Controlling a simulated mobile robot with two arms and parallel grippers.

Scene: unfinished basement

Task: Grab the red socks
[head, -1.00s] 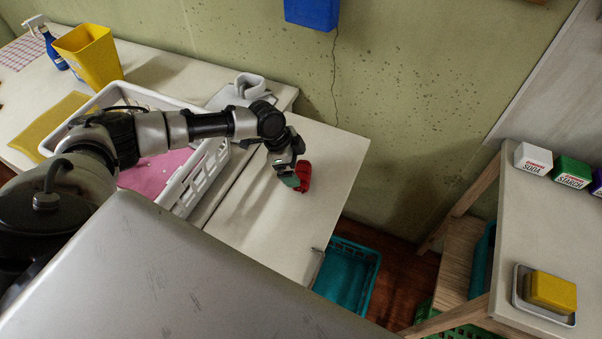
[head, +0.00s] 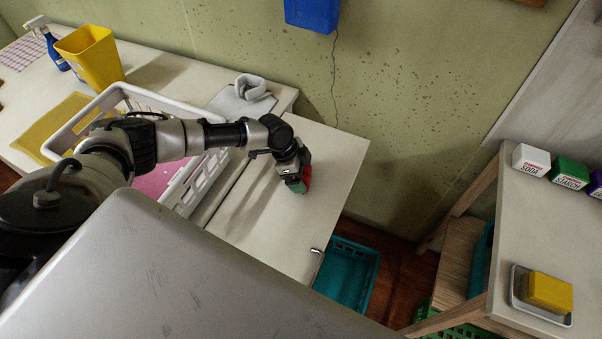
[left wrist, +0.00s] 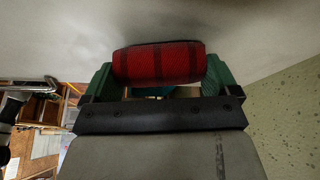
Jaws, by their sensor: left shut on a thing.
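The red socks (left wrist: 160,63) are a rolled bundle with darker bands. In the left wrist view they sit between the green fingers of my left gripper (left wrist: 158,80), which is shut on them. In the head view the left gripper (head: 299,185) is over the right part of the white table (head: 335,150), and the socks (head: 307,172) show only as a red patch, mostly hidden by the gripper. I cannot tell whether the socks touch the table. My right gripper is not in view.
A white basket (head: 205,175) with pink cloth stands under my left arm. A teal crate (head: 345,280) is on the floor past the table edge. A shelf with a yellow sponge (head: 549,291) stands right. The table around the gripper is clear.

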